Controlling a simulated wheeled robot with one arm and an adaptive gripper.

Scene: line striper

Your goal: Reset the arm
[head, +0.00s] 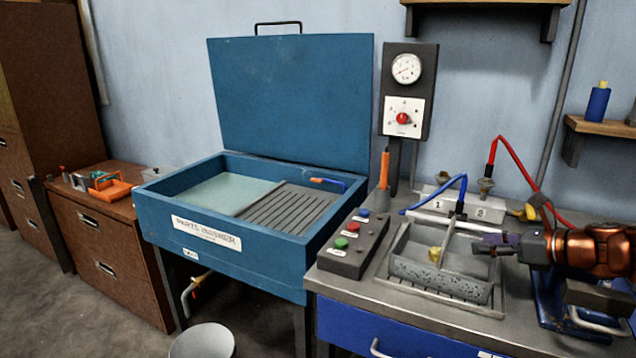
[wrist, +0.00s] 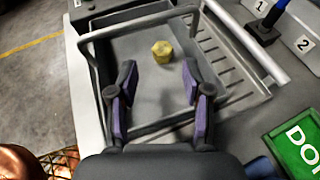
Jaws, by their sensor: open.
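My gripper (head: 492,243) is at the right of the head view, above the grey wire-handled basket (head: 440,275) on the bench. In the wrist view my gripper (wrist: 160,90) is open, its two dark fingers with purple pads spread apart and nothing between them. A yellow nut-like piece (wrist: 162,51) lies in the basket (wrist: 135,50), beyond the fingertips. The yellow piece also shows in the head view (head: 435,254). My copper-coloured arm reaches in from the right.
A blue parts washer (head: 250,240) with its lid up stands left of the bench. A control box (head: 353,245) with coloured buttons sits at the bench's left edge. Blue (head: 440,194) and red (head: 512,160) hoses rise behind the basket. A green sign (wrist: 300,145) lies near the gripper.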

